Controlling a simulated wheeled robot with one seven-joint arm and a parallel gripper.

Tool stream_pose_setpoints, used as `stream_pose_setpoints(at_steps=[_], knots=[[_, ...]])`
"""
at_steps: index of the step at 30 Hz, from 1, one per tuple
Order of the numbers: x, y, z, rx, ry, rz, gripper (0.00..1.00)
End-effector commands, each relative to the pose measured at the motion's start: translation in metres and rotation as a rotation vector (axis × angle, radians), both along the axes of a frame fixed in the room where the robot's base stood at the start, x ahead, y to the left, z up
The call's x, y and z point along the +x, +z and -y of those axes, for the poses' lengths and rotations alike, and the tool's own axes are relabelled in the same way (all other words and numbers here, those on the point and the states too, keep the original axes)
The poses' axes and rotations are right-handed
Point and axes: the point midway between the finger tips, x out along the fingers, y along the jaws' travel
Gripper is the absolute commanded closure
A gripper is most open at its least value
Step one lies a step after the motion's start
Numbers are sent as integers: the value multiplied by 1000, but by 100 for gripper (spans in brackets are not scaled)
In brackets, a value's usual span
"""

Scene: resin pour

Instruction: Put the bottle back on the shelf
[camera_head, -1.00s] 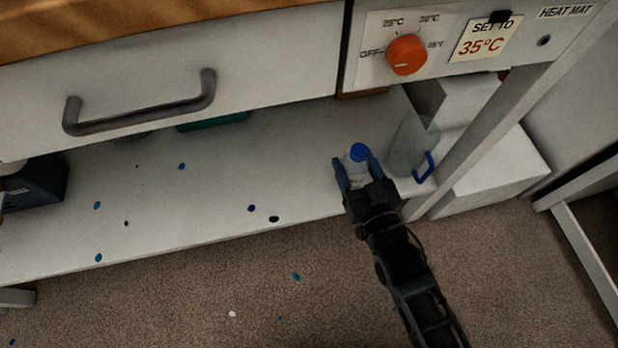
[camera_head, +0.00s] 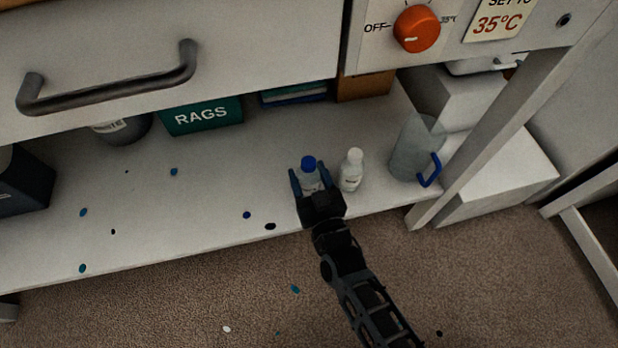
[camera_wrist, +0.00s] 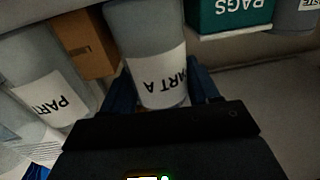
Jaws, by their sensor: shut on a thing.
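A bottle with a blue cap (camera_head: 308,164) is between the fingers of my gripper (camera_head: 309,183), which is shut on it. In the wrist view this bottle (camera_wrist: 150,45) fills the space between the blue fingers (camera_wrist: 158,92), and its label reads "PART A". It appears upright over the white lower shelf (camera_head: 170,215), near the front edge. I cannot tell whether its base touches the shelf. A bottle with a white cap (camera_head: 351,171) stands just to its right, apart from it. It shows at the left in the wrist view (camera_wrist: 35,65), its label partly readable as "PART".
A clear jug with blue handle (camera_head: 412,152) stands right of the bottles, by the table leg (camera_head: 490,130). A green RAGS box (camera_head: 202,116) and a cardboard box (camera_head: 364,86) are at the back. The drawer handle (camera_head: 110,85) juts out above.

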Motion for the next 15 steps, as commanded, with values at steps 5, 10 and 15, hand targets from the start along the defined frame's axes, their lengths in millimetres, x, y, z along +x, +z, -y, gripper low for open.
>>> stream_pose_setpoints(at_steps=[5, 10, 15], knots=[[0, 1, 0, 2, -1, 2, 81], [0, -3, 0, 2, -1, 2, 81], [0, -2, 0, 1, 0, 1, 25]])
